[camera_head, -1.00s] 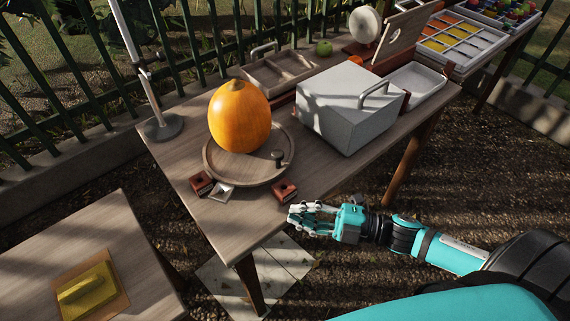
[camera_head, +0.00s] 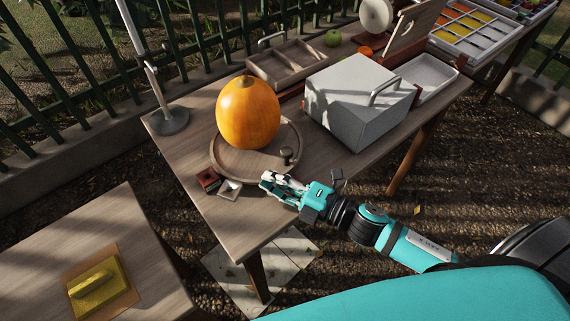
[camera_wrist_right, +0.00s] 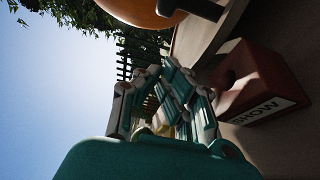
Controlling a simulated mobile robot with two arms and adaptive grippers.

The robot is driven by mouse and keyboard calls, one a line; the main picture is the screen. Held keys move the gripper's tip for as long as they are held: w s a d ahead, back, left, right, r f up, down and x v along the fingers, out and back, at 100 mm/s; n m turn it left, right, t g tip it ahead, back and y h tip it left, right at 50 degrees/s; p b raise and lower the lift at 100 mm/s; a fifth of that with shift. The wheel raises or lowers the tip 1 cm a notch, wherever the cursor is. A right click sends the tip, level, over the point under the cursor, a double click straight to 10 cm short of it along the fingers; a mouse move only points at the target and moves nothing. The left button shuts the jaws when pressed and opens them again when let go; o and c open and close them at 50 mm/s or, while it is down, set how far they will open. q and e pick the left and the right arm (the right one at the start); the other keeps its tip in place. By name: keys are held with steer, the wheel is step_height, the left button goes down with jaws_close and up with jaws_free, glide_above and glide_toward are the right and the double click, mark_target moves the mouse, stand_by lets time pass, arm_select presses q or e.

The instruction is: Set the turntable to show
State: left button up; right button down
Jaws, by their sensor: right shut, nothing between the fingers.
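The turntable (camera_head: 238,164) is a round wooden tray with a raised rim on the table, bearing an orange pumpkin (camera_head: 248,112). A dark peg (camera_head: 286,155) stands at its front right edge. My right gripper (camera_head: 268,182) is shut and empty, just in front of the rim. In the right wrist view, the gripper (camera_wrist_right: 165,85) is beside a red-brown block marked SHOW (camera_wrist_right: 250,85). The peg (camera_wrist_right: 202,8) and turntable rim (camera_wrist_right: 205,32) show above. My left gripper is out of view.
A grey box with a handle (camera_head: 350,105) stands right of the turntable.

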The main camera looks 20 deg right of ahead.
mark_target(285, 170)
steer(key=shift+w+d, duration=0.5)
steer(key=shift+d, duration=0.35)
steer(key=shift+w+d, duration=0.45)
steer(key=shift+d, duration=0.35)
